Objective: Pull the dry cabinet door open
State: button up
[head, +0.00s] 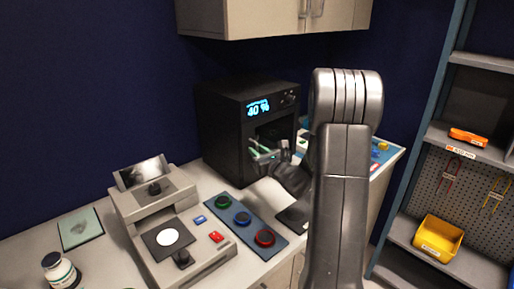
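The dry cabinet (220,131) is a black box standing on the counter against the dark blue wall. Its blue display reads 40 %, with small knobs beside it. The cabinet's front (290,121) faces right and toward me, with a dark window area below the display. My gripper (262,153) is right at the lower part of this front, seemingly close to the door. Its fingers are small, and my wrist and arm hide part of the front. I cannot tell whether the fingers touch or hold a handle, or whether the door is ajar.
A grey instrument (178,242) stands in the left foreground, with a blue strip (240,221) of round knobs beside it. A white bottle (60,272) is at lower left. A wall cupboard (265,17) hangs above. Shelving with a yellow bin (438,238) is at right.

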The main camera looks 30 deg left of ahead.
jog(key=shift+w+a, duration=0.3)
jog(key=shift+a, duration=0.15)
grip_shut()
jog(key=shift+d, duration=0.15)
